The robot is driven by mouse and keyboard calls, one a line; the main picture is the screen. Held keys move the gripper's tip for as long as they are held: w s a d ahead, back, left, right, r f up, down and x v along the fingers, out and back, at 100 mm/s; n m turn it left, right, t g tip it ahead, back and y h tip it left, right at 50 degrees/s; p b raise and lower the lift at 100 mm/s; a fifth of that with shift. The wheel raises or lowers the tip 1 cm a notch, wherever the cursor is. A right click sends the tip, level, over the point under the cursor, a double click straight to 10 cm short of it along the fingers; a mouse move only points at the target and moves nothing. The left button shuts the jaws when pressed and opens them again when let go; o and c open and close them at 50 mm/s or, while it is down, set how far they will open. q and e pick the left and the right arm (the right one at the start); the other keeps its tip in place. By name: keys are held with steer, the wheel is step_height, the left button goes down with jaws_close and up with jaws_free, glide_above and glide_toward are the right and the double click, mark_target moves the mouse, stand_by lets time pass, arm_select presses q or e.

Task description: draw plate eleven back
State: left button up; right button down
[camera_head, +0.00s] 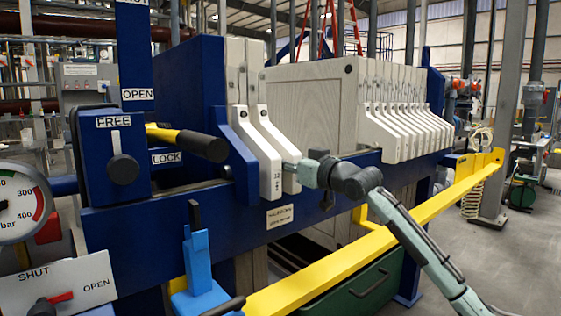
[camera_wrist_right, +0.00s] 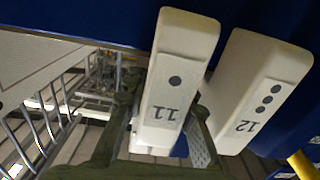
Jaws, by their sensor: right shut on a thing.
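Plate eleven's pale handle (camera_wrist_right: 172,85), marked 11 with one dot, sits between the fingers of my right gripper (camera_wrist_right: 158,142) in the right wrist view. In the head view my right gripper (camera_head: 300,172) is at the right-hand handle of a pair at the left end, shut on plate eleven (camera_head: 273,130). Plate twelve's handle (camera_wrist_right: 262,88), marked 12 with three dots, stands close beside it; it also shows in the head view (camera_head: 258,150). Part of plate eleven's handle is hidden by the gripper.
A wide plate face (camera_head: 310,100) fronts the row of several plates (camera_head: 400,120) to the right, across a gap. A blue side rail (camera_head: 330,190) runs below the handles. A yellow rail (camera_head: 330,265) crosses in front. A black-gripped lever (camera_head: 200,146) sticks out at left.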

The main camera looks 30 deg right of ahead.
steer(key=c, duration=1.5)
jaws_free()
steer(key=shift+c, duration=0.2)
steer(key=shift+s+f, duration=0.1)
steer(key=shift+s, duration=0.45)
steer(key=s, duration=1.1)
steer(key=shift+d, duration=0.4)
